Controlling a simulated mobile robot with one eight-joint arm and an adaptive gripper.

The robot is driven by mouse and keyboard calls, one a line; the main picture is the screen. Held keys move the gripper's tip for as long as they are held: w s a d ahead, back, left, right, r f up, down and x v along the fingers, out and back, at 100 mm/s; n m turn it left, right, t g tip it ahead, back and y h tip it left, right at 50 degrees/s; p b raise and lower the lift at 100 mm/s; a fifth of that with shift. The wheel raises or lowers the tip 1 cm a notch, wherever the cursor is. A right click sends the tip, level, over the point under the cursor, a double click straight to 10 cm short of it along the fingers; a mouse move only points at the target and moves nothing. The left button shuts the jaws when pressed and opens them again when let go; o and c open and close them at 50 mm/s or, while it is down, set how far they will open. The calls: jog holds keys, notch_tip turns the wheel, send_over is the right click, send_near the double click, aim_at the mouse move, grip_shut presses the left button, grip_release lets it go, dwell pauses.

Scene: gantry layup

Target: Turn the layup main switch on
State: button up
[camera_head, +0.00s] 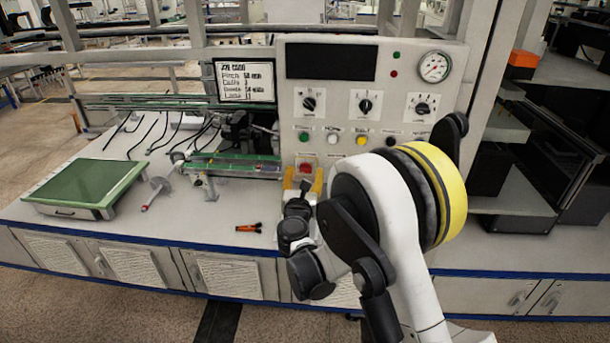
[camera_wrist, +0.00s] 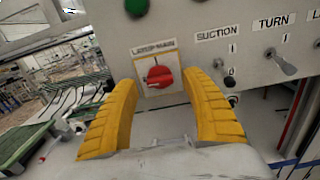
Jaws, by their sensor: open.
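The layup main switch is a red rotary knob (camera_wrist: 160,76) on a pale plate, under a label that seems to read LAYUP MAIN, in the wrist view. It also shows low on the grey control panel in the head view (camera_head: 305,168). I cannot tell which position it is turned to. My gripper (camera_wrist: 160,82) has yellow ribbed fingers spread wide, one on each side of the knob and apart from it. In the head view my gripper (camera_head: 304,182) is just below and in front of the knob, partly hidden by my arm.
A SUCTION switch (camera_wrist: 231,80) and a TURN toggle (camera_wrist: 284,63) sit right of the knob. A green button (camera_wrist: 136,7) is above it. On the bench are an orange-black tool (camera_head: 249,228) and a green-topped box (camera_head: 84,184). Bench space left of my gripper is mostly clear.

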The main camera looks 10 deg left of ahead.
jog(key=shift+w, duration=0.2)
jog(key=shift+c, duration=0.2)
jog(key=c, duration=1.1)
